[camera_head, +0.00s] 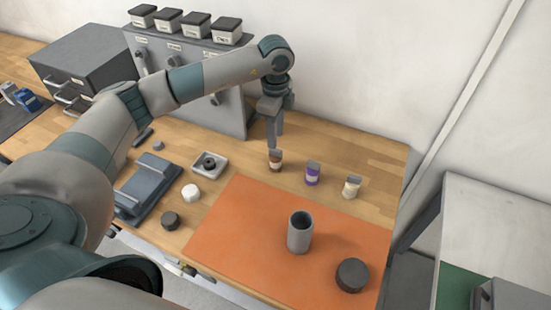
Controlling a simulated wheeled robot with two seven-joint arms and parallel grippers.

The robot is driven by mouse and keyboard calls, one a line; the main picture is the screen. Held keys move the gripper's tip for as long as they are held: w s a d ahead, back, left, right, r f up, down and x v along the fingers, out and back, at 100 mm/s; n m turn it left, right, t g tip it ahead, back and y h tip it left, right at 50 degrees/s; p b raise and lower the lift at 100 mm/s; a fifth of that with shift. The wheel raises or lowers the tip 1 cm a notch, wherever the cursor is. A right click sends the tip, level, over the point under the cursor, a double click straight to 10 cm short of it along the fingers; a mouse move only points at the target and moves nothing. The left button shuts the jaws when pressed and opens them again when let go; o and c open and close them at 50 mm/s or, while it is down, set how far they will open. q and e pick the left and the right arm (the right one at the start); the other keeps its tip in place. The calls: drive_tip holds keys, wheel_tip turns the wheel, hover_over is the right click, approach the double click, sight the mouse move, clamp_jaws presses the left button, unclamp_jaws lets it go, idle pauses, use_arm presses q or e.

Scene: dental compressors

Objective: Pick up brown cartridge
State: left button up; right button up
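A small brown cartridge (276,161) with a pale band stands upright on the wooden table, at the left end of a row of three. A purple cartridge (312,174) and a cream cartridge (351,188) stand to its right. My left gripper (273,140) points down, with its fingertips just above or behind the brown cartridge's top. From this angle I cannot tell whether the fingers touch it or how far apart they are. My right gripper is not in view.
An orange mat (240,230) lies in front, bearing a grey cylinder (300,232) and a dark round cap (352,275). A small square tray (209,166), a white round piece (190,193) and a dark puck (170,220) lie left. A grey cabinet (232,112) stands behind.

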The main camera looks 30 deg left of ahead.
sight(276, 159)
use_arm(q)
drive_tip(key=shift+f+p, duration=0.5)
drive_tip(key=shift+p, duration=0.25)
wheel_tip(276, 159, down, 4)
drive_tip(key=shift+s+r+p, duration=0.1)
drive_tip(key=shift+r+p, duration=0.05)
drive_tip(key=shift+p, duration=0.85)
drive_tip(key=shift+f, duration=0.25)
clamp_jaws()
